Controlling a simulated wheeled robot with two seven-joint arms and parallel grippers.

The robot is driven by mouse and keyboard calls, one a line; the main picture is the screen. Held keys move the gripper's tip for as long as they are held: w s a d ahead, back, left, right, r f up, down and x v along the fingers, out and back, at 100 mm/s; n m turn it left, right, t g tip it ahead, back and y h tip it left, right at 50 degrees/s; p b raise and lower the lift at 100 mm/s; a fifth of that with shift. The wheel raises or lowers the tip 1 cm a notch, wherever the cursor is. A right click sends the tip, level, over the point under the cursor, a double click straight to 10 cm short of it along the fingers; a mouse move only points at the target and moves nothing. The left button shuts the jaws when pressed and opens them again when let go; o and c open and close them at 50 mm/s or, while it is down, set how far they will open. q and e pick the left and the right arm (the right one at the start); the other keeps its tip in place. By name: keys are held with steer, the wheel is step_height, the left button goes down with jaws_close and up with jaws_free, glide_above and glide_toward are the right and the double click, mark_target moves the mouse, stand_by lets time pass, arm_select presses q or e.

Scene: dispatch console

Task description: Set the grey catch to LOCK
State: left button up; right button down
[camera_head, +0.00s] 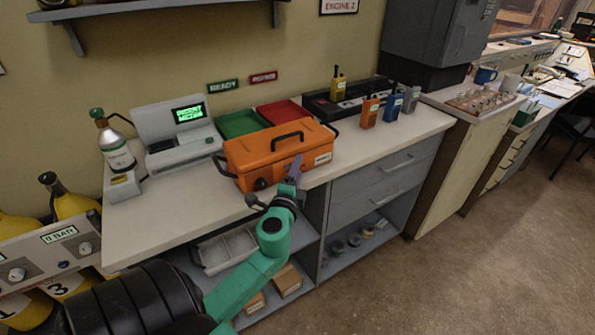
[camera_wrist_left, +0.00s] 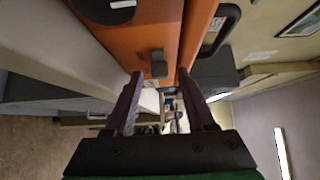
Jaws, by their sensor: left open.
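An orange case (camera_head: 270,152) with a black top handle lies on the white counter, its front facing me. In the left wrist view the grey catch (camera_wrist_left: 158,64) is a small block on the orange case wall (camera_wrist_left: 150,35). My left gripper (camera_head: 294,168) is at the front of the case, right of its black round knob (camera_head: 260,184). In the left wrist view the gripper (camera_wrist_left: 160,78) is open, its fingertips on either side of the catch's line. I cannot tell whether they touch it. In the head view I cannot make out the catch. My right gripper is not in view.
A label printer-like device (camera_head: 178,135) and a green-capped bottle (camera_head: 112,143) stand left of the case. Green (camera_head: 240,122) and red (camera_head: 283,112) trays lie behind it. Several radios, including an orange one (camera_head: 369,112), stand to the right. The counter's front left is clear.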

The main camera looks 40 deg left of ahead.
arm_select(q)
steer(key=shift+d, duration=0.1)
steer(key=b+v, duration=0.5)
steer(key=v, duration=0.9)
steer(key=shift+s+b, duration=0.25)
steer(key=shift+b, duration=0.05)
